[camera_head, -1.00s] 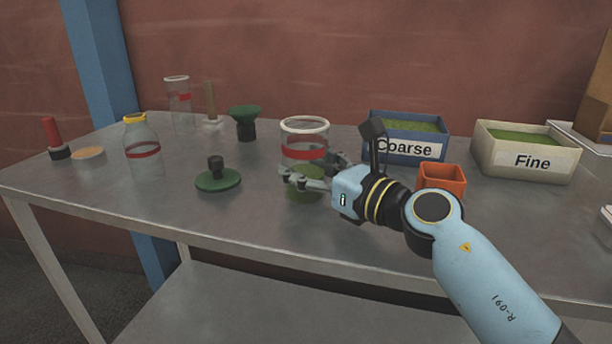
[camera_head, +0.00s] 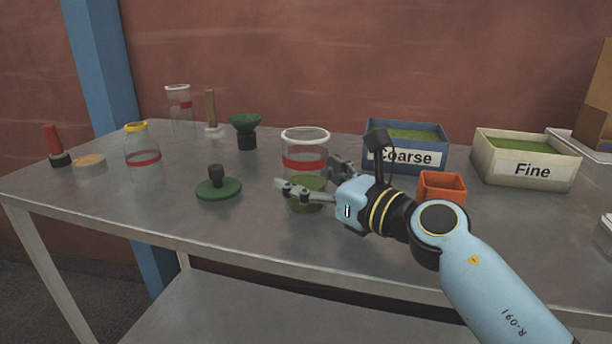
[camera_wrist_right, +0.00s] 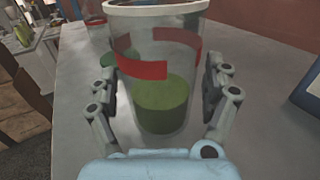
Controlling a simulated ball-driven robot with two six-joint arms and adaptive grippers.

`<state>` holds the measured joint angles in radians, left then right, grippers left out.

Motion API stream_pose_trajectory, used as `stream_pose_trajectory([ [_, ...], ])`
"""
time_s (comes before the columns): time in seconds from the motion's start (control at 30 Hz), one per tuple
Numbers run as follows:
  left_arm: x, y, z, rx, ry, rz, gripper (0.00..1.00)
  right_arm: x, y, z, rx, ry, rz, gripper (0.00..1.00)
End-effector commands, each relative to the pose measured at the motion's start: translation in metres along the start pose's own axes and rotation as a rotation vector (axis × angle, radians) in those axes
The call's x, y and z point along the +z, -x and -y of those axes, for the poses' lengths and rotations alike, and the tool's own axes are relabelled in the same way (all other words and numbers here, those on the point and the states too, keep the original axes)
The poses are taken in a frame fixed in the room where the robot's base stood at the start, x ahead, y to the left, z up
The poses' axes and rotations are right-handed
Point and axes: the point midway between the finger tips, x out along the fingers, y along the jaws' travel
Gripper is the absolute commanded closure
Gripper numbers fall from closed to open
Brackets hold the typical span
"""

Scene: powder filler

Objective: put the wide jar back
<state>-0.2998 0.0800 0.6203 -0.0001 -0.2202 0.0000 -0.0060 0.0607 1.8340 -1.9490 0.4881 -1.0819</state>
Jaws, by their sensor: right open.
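The wide jar (camera_head: 305,163) is clear with a white rim and a red band, and has green powder in its bottom. It stands upright on the table. In the right wrist view the jar (camera_wrist_right: 160,60) fills the middle, between the two fingers. My right gripper (camera_head: 308,183) is open around the lower part of the jar, one finger on the near side and one behind. In the wrist view gaps show between the fingers (camera_wrist_right: 160,95) and the jar wall. My left gripper is not in view.
A green lid with a black knob (camera_head: 218,188) lies left of the jar. A green funnel (camera_head: 245,125), a yellow-rimmed bottle (camera_head: 142,150) and a tall clear jar (camera_head: 179,105) stand farther left. The Coarse bin (camera_head: 405,157), orange cup (camera_head: 441,187) and Fine bin (camera_head: 527,172) stand right.

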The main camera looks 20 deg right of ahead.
Motion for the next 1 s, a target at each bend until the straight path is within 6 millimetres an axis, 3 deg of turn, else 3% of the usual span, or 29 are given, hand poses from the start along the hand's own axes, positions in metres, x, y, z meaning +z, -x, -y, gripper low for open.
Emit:
stream_pose_trajectory([
  [0.3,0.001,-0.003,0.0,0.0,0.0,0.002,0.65,-0.004,0.071,0.0,0.002,0.003,-0.007,0.17],
  [0.5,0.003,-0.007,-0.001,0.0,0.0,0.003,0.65,-0.003,0.103,0.0,0.002,0.001,-0.005,0.17],
  [0.67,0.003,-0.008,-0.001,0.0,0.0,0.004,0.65,-0.002,0.113,-0.001,0.002,-0.002,-0.003,0.17],
  [1.0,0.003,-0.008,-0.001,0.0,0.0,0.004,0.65,-0.001,0.113,-0.001,0.001,-0.002,-0.002,0.17],
])
